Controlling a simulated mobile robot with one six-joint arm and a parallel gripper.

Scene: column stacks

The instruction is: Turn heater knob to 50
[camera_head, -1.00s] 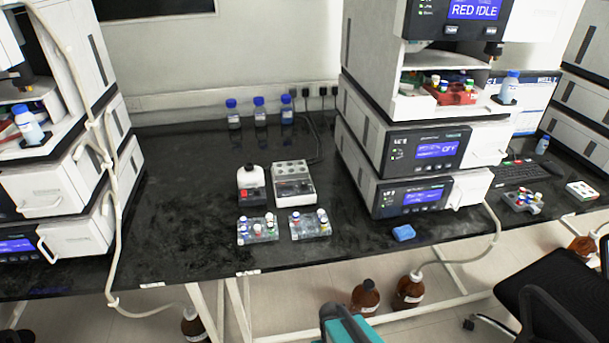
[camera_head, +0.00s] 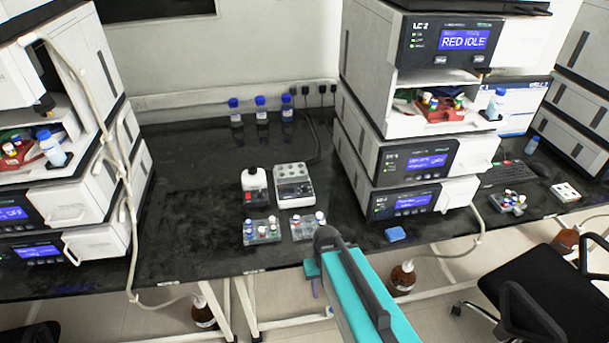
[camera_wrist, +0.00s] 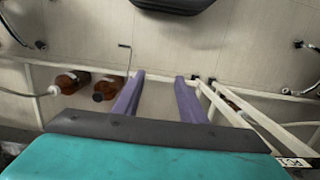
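A white heater block (camera_head: 291,178) with round wells on top and a dark front panel stands on the black bench, left of the instrument stack. Its knob is too small to make out. My gripper (camera_wrist: 160,79) shows two purple fingers set apart in the wrist view, open with nothing between them. In the head view, only a bit of purple finger (camera_head: 316,288) shows below my teal arm, at the bench's front edge. My gripper is in front of and below the heater, apart from it. The heater is not in the wrist view.
A small white device (camera_head: 254,186) with a black top stands left of the heater. Vial racks (camera_head: 262,231) and (camera_head: 308,227) sit in front of both. A blue block (camera_head: 396,234) lies at the right. Brown bottles and white bench legs are below.

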